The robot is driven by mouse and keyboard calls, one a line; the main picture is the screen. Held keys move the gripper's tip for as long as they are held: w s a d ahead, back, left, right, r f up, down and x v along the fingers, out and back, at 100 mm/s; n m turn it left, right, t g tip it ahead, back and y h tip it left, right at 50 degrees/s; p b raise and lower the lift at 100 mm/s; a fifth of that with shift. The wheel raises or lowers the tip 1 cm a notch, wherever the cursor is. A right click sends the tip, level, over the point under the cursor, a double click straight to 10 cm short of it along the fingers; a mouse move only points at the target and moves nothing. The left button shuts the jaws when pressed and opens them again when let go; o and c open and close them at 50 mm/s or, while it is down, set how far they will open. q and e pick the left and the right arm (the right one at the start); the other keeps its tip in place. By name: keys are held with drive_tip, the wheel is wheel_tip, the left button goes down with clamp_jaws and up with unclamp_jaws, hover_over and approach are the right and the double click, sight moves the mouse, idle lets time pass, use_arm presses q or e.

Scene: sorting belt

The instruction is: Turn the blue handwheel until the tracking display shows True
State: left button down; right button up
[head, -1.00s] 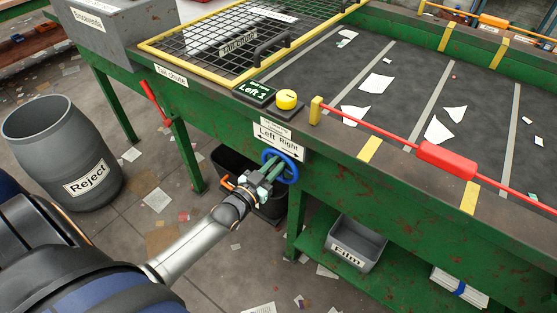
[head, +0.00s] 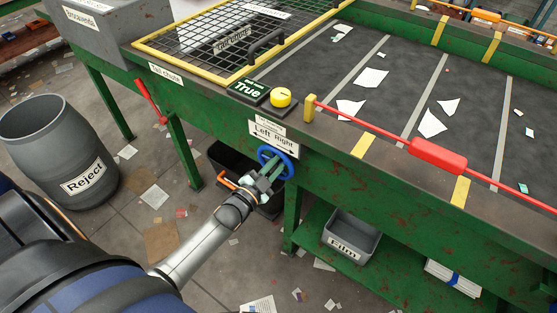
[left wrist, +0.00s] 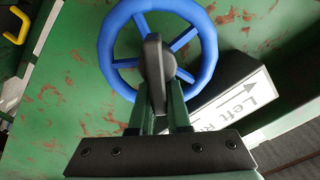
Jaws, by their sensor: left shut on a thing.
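The blue handwheel (head: 287,155) sits on the green side of the belt frame, below the "Left Right" label (head: 273,136). It fills the top of the left wrist view (left wrist: 204,50), with its spokes and dark hub part visible. My left gripper (head: 270,175) is at the wheel, and in the left wrist view its two fingers (left wrist: 160,115) are shut on the dark grip at the wheel's middle. The tracking display (head: 247,89) on the belt's edge reads "True". My right gripper is not in view.
A yellow button (head: 281,97) sits beside the display. A red bar (head: 437,156) runs along the belt's near edge. A grey Reject barrel (head: 58,150) stands at left. A black bin (head: 232,168) and a Film tray (head: 352,236) are below the belt.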

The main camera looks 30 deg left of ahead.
use_arm(q)
drive_tip(key=shift+s+a+f, duration=0.15)
drive_tip(key=shift+f, duration=0.25)
drive_tip(key=c, duration=0.9)
unclamp_jaws()
drive_tip(key=shift+r, duration=0.1)
drive_tip(key=shift+r, duration=0.1)
drive_tip(key=s, duration=0.8)
drive_tip(key=s+a, duration=0.1)
drive_tip(key=s, duration=0.3)
drive_tip(key=shift+s+p, duration=0.2)
drive_tip(key=shift+p, duration=0.1)
